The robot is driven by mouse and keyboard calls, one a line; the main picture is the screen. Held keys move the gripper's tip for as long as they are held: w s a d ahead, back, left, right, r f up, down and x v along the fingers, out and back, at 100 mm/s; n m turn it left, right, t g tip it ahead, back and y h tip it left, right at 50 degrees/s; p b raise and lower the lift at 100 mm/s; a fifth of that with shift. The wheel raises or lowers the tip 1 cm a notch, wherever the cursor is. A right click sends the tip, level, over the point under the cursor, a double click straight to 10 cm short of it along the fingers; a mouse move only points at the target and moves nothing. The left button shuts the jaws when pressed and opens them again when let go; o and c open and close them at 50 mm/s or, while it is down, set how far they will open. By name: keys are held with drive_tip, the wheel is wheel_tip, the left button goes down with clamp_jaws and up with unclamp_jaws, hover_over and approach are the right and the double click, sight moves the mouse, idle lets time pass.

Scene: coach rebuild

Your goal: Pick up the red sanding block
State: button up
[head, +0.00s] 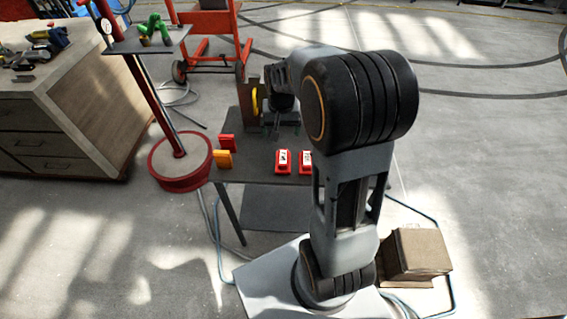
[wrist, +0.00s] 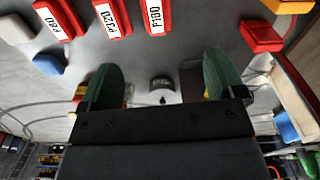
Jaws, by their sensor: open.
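A plain red block (head: 227,142) lies at the left side of the dark table; it also shows at the upper right in the wrist view (wrist: 262,36). Red pieces with white grit labels, P80 (wrist: 58,18), P320 (wrist: 112,18) and P180 (wrist: 158,16), lie along the top of the wrist view. Two labelled red pieces (head: 283,161) show at the near table edge in the head view; my arm hides more. I cannot tell for sure which red piece is the sanding block. My gripper (wrist: 162,65) is open and empty, with green fingertips apart from all red pieces.
An orange block (head: 224,159) lies beside the plain red block. A blue block (wrist: 48,63) lies left of my fingers. A brown upright panel with a yellow item (head: 254,100) stands at the table's back left. A red stand (head: 180,162) is left of the table.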

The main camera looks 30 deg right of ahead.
hover_over(283, 157)
drive_tip(key=shift+m+g, duration=0.3)
drive_tip(key=shift+m, duration=0.1)
wheel_tip(283, 157, down, 10)
drive_tip(key=shift+w+d, duration=0.1)
drive_tip(key=shift+f+p, duration=0.6)
drive_tip(key=shift+f, duration=2.7)
drive_tip(key=c, duration=1.1)
